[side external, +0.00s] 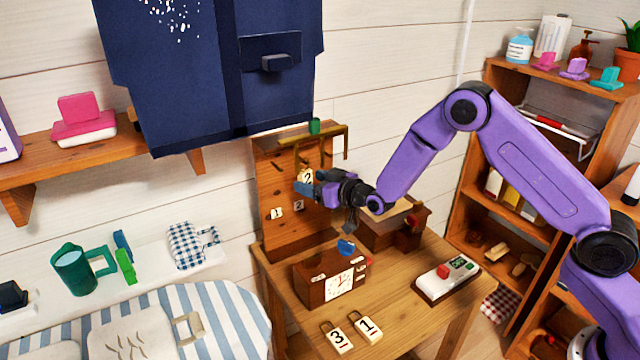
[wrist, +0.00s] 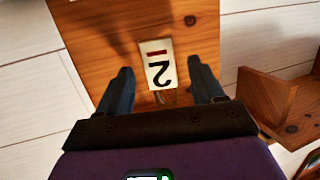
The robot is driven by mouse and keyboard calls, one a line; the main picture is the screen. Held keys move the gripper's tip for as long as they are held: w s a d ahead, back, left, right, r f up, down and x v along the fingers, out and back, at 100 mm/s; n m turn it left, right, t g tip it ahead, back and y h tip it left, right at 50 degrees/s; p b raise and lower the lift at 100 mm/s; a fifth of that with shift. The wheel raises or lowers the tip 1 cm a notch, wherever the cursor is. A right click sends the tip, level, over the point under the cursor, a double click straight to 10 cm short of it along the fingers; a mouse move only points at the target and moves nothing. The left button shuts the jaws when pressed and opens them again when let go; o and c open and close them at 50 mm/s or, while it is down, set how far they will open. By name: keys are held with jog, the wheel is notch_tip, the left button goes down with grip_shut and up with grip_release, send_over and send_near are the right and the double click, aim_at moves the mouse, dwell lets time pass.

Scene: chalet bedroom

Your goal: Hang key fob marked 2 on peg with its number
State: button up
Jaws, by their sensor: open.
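The key fob marked 2 (side external: 307,175) is upright against the wooden peg board (side external: 268,160), above the number plates. In the wrist view the fob (wrist: 157,62) lies between my fingertips, its 2 upside down, with gaps on both sides. My gripper (side external: 309,188) is open in front of the board; its fingers also show in the wrist view (wrist: 160,75). Number plates 1 (side external: 277,213) and 2 (side external: 299,205) are on the board. The peg behind the fob is hidden, so I cannot tell if its ring is on it. Fobs 3 (side external: 338,340) and 1 (side external: 368,328) lie on the table.
A wooden clock box (side external: 312,291) stands on the table (side external: 400,305) before the board. A brown box (side external: 385,238) is to its right, near my wrist, and a device with a red button (side external: 446,276) lies farther right. A dark blue hanging (side external: 205,90) is above left.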

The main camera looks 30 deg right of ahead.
jog(key=v, duration=1.7)
jog(key=s+a+n+g+y, duration=0.1)
jog(key=s+a+n+g, duration=0.2)
jog(key=s+g, duration=0.35)
jog(key=s+a+n+g+y, duration=0.1)
jog(key=s+a+n+g, duration=0.15)
jog(key=s, duration=0.75)
jog(key=s+d+r+n+g+h, duration=0.2)
jog(key=s+d, duration=0.3)
jog(key=s, duration=0.3)
jog(key=s+d+r+n+g+h, duration=0.2)
jog(key=s+d, duration=0.3)
jog(key=s, duration=0.4)
jog(key=shift+s+d+g+h, duration=0.25)
jog(key=shift+g+h, duration=0.55)
jog(key=shift+g, duration=0.1)
jog(key=shift+r, duration=0.15)
dwell(1.9)
